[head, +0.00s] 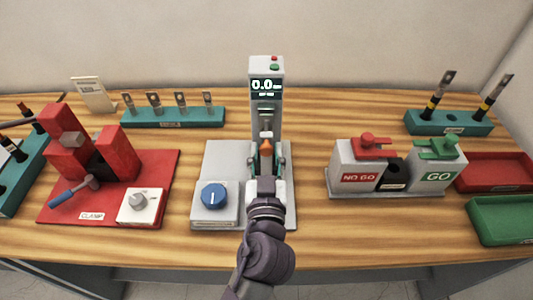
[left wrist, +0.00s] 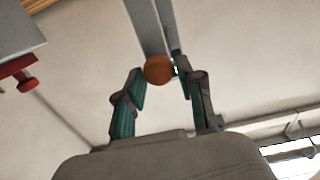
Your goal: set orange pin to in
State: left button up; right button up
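The orange pin (head: 266,145) is at the front of the grey upright gauge (head: 267,107), in the middle of the head view. In the left wrist view its round orange end (left wrist: 158,70) lies between my left fingertips. My left gripper (head: 267,158) is in front of the gauge, with one finger on each side of the pin. In the left wrist view its teal-padded fingers (left wrist: 160,80) stand apart, close to the orange end. I cannot tell whether they touch it. The pin's shaft is hidden. My right gripper is not in view.
A blue dial (head: 214,195) sits on the gauge's grey base. The red clamp (head: 105,155) stands at left, the NO GO/GO block (head: 393,168) at right. Behind are teal racks (head: 172,118). Red (head: 497,171) and green (head: 503,216) trays lie at far right. Bare table separates the fixtures.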

pick_arm(q)
jog(key=shift+o, duration=1.1)
jog(key=shift+w+f, duration=0.1)
jog(key=shift+w, duration=0.1)
jog(key=shift+s, duration=0.25)
jog(key=s, duration=0.7)
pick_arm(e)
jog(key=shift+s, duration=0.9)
